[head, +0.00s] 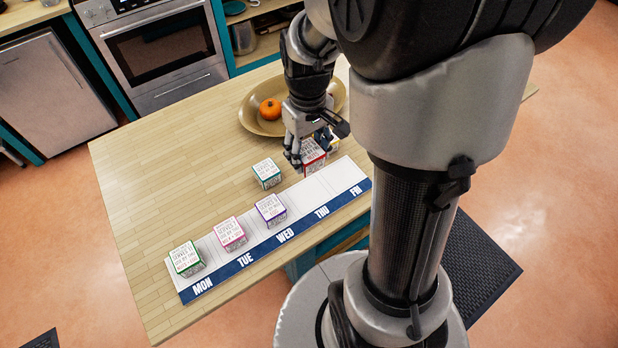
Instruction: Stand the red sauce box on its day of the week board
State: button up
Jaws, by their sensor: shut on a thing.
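The red sauce box (312,154) is a small cube with red edges and a white printed top, at the board's back edge near THU and FRI. My gripper (308,146) points down and is shut on it, its fingers covering part of the box. I cannot tell whether the box touches the table. The long white board (318,191) has a blue front strip lettered MON to FRI. A green-edged box (186,259) stands on MON, a pink one (231,233) on TUE and a purple one (270,209) on WED. THU and FRI look bare.
A teal-edged box (266,173) stands on the table (175,165) behind WED. A yellow box (334,144) is partly hidden beside my gripper. A wide bowl (250,112) with an orange fruit (270,109) stands behind. The table's left side is clear.

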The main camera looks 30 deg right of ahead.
notch_tip(320, 180, down, 14)
jog(key=b, duration=0.4)
jog(key=o, duration=0.7)
jog(key=shift+f, duration=0.15)
jog(key=o, duration=0.5)
jog(key=shift+c, duration=0.2)
